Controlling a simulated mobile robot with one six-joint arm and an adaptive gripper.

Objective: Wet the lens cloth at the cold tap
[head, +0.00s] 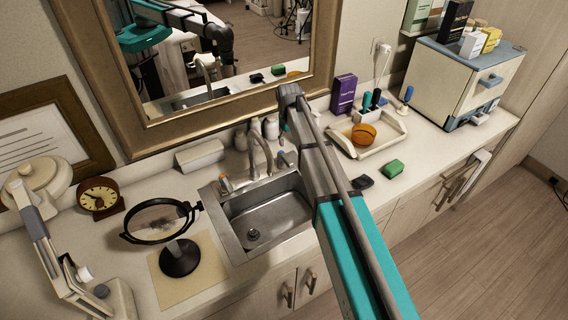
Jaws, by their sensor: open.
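A small dark, flat item (363,182) lies on the counter right of the sink; it may be the lens cloth, but I cannot tell for certain. The metal sink (262,213) is empty. A curved metal spout (262,150) stands at its back edge. One tap handle (226,184) with an orange mark is left of the spout. Another handle (283,160), partly beside my arm, is to its right and looks bluish. My arm crosses over the sink's right side and hides part of it. My gripper itself does not show.
A green sponge (393,168) lies right of the dark item. Behind is a cream tray (343,142) with an orange bowl (364,135). A round mirror on a stand (180,258) is left of the sink, near a clock (99,196). A cabinet (460,84) stands at right.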

